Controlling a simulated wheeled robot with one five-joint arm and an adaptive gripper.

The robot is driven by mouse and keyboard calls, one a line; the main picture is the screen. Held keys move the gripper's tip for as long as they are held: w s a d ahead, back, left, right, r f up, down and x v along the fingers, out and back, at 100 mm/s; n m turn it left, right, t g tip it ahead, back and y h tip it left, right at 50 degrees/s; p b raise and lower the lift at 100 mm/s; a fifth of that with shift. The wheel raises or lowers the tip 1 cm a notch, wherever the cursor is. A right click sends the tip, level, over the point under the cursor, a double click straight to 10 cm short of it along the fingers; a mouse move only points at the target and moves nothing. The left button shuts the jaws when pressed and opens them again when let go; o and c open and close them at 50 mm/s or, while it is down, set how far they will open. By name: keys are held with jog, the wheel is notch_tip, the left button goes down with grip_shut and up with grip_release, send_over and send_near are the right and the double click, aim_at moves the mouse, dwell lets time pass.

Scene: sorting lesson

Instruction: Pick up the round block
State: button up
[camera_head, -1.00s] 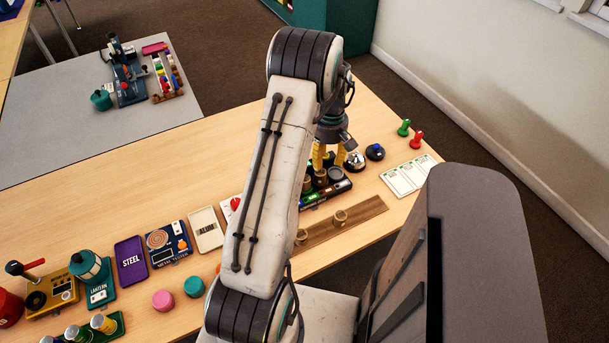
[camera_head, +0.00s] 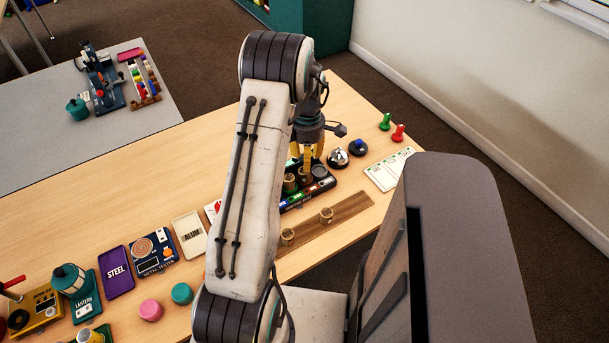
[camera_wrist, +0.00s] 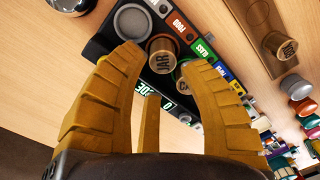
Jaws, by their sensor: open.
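My gripper (camera_head: 307,158) is open, with its yellow fingers over the black sorting tray (camera_head: 323,186). In the wrist view my gripper (camera_wrist: 151,72) spreads its fingers around a brown round block marked "JAR" (camera_wrist: 163,52) in the tray; the block lies just beyond and partly between the tips. I cannot tell whether any finger touches it. A second round block (camera_wrist: 182,84) sits beside it, partly hidden by the right finger. Which round block is meant is not clear.
A silver bell (camera_head: 338,157), a blue-topped button (camera_head: 358,146), green and red pegs (camera_head: 398,132) and a white card (camera_head: 388,169) are near the tray. Pink (camera_head: 150,310) and teal (camera_head: 182,293) round pieces lie at front left. Much of the table's back left is bare.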

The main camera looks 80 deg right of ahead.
aim_at(305, 174)
jog(key=shift+w+a+f+b, duration=0.15)
jog(key=shift+f+b, duration=0.15)
jog(key=shift+f, duration=1.15)
jog(key=shift+w+a+f+b, duration=0.15)
jog(key=shift+f+b, duration=0.1)
jog(key=shift+f, duration=1.15)
jog(key=shift+d, duration=0.1)
jog(key=c, duration=0.5)
